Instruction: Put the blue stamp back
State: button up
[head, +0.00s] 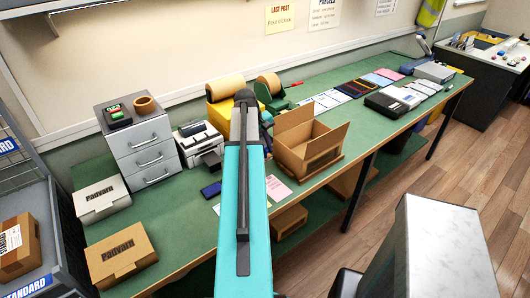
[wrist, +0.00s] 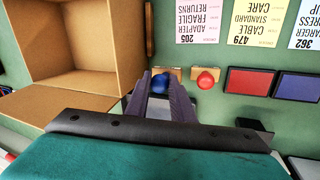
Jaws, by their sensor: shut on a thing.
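My gripper (wrist: 161,93) is shut on the blue stamp (wrist: 160,83), whose rounded blue top shows between the two fingers in the wrist view. The stamp is right at a small tan holder (wrist: 175,73); I cannot tell whether it touches it. The red stamp (wrist: 206,79) stands on a similar tan holder just to the right. In the head view my turquoise arm hides the gripper and both stamps.
A red pad (wrist: 252,80) and a blue pad (wrist: 298,86) lie right of the stamps. An open cardboard box (wrist: 75,92) stands close on the left. Printed cards (wrist: 198,20) lie above the stamps. The green bench (head: 180,235) also holds a printer (head: 199,145) and drawers (head: 140,150).

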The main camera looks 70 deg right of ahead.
jog(key=shift+d+f, duration=0.1)
jog(key=shift+f, duration=0.05)
dwell(0.3)
jog(key=shift+f+p, duration=0.9)
jog(key=shift+f, duration=0.75)
jog(key=shift+f, duration=0.15)
jog(key=o, duration=0.8)
jog(key=shift+o, duration=0.2)
jog(key=b+v, duration=0.3)
jog(key=v, duration=0.9)
jog(key=shift+w, duration=0.1)
